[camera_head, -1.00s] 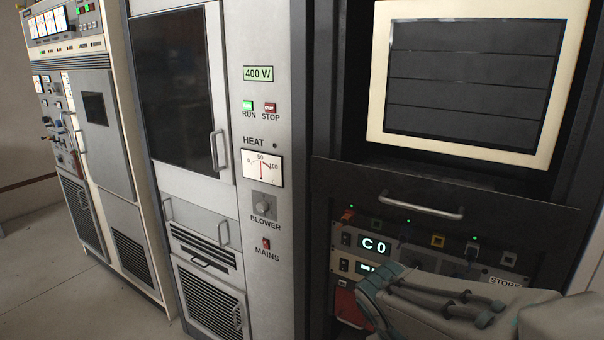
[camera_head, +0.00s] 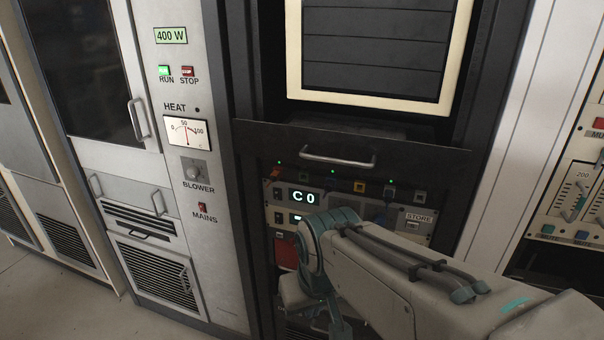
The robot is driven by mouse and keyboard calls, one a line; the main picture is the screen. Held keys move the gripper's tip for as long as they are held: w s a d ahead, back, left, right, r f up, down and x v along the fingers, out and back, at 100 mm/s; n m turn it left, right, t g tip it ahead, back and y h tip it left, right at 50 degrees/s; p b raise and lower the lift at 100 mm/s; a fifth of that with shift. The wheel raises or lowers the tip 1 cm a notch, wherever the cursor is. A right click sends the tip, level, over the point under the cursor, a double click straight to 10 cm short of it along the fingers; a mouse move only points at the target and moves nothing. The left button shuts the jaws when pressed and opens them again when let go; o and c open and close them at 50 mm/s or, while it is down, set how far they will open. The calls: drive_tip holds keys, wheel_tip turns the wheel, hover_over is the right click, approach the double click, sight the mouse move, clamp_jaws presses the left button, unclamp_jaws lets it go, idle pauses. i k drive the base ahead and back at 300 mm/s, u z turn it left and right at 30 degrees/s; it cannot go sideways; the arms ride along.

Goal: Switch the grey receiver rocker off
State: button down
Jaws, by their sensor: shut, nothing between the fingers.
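Grey rack units (camera_head: 338,212) sit low in the dark cabinet, under the pull handle. The upper one has a lit display reading "C 0" (camera_head: 304,197) and a small dark rocker (camera_head: 277,194) at its left. A second dark rocker (camera_head: 279,218) sits below it, beside another lit display that my arm partly covers. I cannot tell from here which rocker is the receiver's, nor which way either is set. My arm reaches in from the lower right in front of the units. My gripper is not visible.
A metal handle (camera_head: 338,160) juts from the dark panel above the units. A red panel (camera_head: 285,252) lies below. The grey 400 W cabinet (camera_head: 186,80) stands left, a white-framed rack (camera_head: 573,190) right.

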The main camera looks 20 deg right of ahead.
sight(277, 193)
drive_tip(key=u, duration=0.75)
drive_tip(key=k, duration=1.1)
drive_tip(key=z, duration=1.05)
